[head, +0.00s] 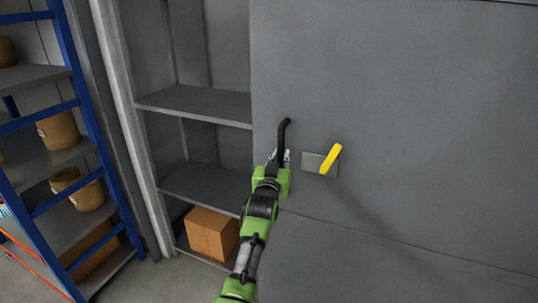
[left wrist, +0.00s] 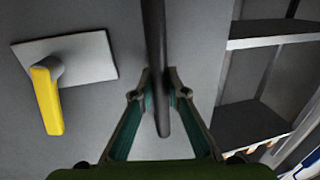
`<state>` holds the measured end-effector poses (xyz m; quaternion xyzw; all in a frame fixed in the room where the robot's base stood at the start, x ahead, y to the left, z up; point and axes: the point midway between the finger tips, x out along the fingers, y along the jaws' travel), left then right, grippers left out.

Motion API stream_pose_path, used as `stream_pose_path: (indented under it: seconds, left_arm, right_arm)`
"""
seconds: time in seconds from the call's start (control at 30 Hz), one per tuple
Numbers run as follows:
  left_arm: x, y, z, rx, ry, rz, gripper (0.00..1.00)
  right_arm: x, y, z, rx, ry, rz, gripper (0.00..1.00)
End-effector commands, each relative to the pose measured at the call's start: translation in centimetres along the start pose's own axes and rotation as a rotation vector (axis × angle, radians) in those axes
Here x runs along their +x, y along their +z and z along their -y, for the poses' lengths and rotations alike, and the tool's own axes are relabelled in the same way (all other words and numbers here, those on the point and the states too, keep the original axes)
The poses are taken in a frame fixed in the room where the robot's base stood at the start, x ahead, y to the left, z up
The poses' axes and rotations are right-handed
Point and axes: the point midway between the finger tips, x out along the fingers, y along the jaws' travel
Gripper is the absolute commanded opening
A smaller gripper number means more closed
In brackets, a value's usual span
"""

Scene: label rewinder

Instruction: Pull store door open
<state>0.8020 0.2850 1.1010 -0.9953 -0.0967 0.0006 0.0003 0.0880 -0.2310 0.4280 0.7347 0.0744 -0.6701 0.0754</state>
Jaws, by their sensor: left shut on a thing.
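The grey store door (head: 400,120) stands partly open, with shelves showing past its left edge. Its black bar handle (head: 284,135) sits near that left edge. A yellow lever (head: 330,159) on a grey plate is just right of the handle and tilted; it also shows in the left wrist view (left wrist: 47,100). My left gripper (head: 279,160) is shut on the lower part of the handle. In the left wrist view the two fingers (left wrist: 161,100) lie on either side of the black bar (left wrist: 155,40). My right gripper is in neither view.
Behind the door's edge are grey shelves (head: 205,104) with a cardboard box (head: 212,234) at the bottom. A blue ladder-like rack frame (head: 88,130) with brown rolls (head: 58,131) stands at the left. Some bare floor (head: 150,280) shows at lower left.

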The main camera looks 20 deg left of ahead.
Motion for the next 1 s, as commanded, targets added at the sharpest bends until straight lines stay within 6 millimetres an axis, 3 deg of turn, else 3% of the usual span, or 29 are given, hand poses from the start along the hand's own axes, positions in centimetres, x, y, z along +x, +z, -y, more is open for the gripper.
stream_pose_path:
  seconds: [0.2,0.63,0.67,0.7,1.0]
  left_arm:
    - [-0.3,-0.1,-1.4,-0.002,-0.003,-0.002,0.0]
    - [-0.3,-0.3,-1.4,0.001,-0.007,-0.006,0.0]
    - [-0.3,-0.3,-1.4,0.001,-0.007,-0.006,0.19]
    - [-0.3,-0.3,-1.4,0.001,-0.006,-0.006,0.29]
    - [-0.3,-0.2,-1.6,0.0,-0.004,-0.003,0.31]
  right_arm:
    - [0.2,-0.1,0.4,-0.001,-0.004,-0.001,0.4]
    - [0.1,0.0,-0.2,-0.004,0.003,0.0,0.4]
    - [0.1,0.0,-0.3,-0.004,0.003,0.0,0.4]
    - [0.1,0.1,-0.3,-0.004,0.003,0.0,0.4]
    - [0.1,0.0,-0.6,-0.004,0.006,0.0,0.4]
